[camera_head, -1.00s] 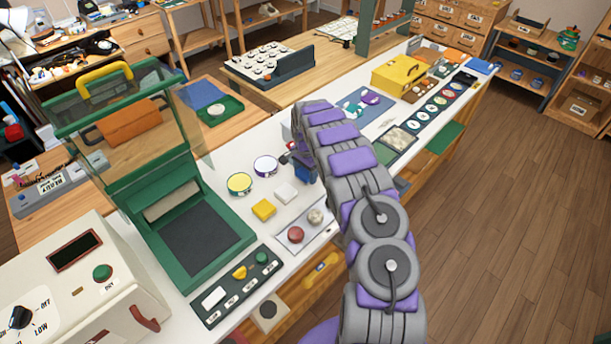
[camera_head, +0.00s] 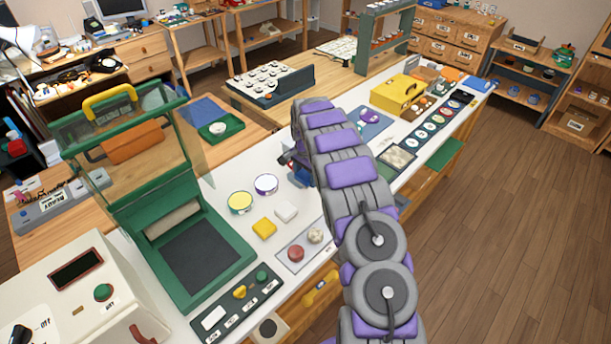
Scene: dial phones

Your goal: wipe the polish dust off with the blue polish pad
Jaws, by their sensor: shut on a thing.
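My gripper (camera_head: 292,161) shows only in part at the far end of my purple and grey arm, low over the white worktop (camera_head: 228,172). It is shut on a blue thing (camera_head: 300,178), which looks like the blue polish pad. The arm hides most of both, so I cannot tell whether the pad touches the surface. No polish dust can be made out at this size. Two round tins, one yellow-topped (camera_head: 240,202) and one purple-rimmed (camera_head: 266,184), stand left of the gripper.
A yellow block (camera_head: 264,229) and a white block (camera_head: 287,212) lie near the tins. A green-framed machine (camera_head: 175,235) with a raised clear cover stands at left. A tray with red and beige knobs (camera_head: 307,246) sits close to my arm. A yellow box (camera_head: 397,93) is farther back.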

